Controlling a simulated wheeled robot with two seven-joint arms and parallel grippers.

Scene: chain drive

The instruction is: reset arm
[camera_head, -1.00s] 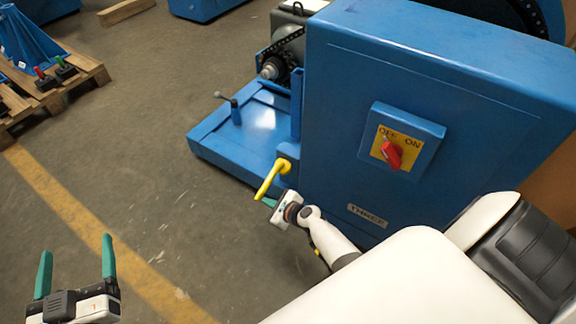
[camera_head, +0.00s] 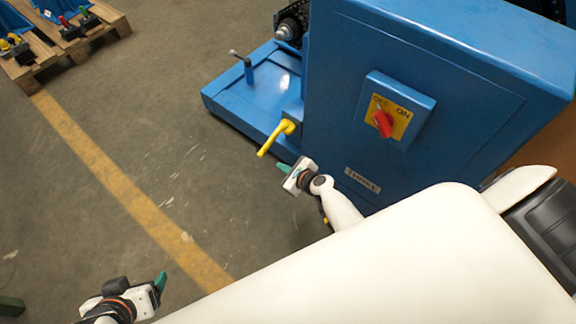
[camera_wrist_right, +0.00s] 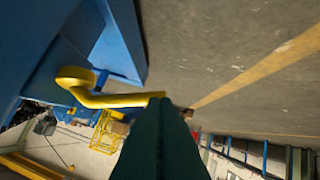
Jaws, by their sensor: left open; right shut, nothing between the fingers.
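My right gripper (camera_head: 284,168) is shut and empty, beside the free end of the yellow crank handle (camera_head: 276,137), with a small gap in the head view. In the right wrist view, its dark green fingers (camera_wrist_right: 160,145) are together, and the yellow handle (camera_wrist_right: 115,100) passes just beyond their tips; whether they touch is unclear. My left gripper (camera_head: 160,282) is open and empty at the bottom left over the floor, pointing right; only one green finger shows clearly.
The blue machine housing (camera_head: 440,70) carries a red rotary switch (camera_head: 383,124) on a yellow OFF/ON plate. Its low blue base (camera_head: 235,105) bears a small lever (camera_head: 246,68). A wooden pallet (camera_head: 112,22) stands at the top left. Open floor with a yellow line lies between.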

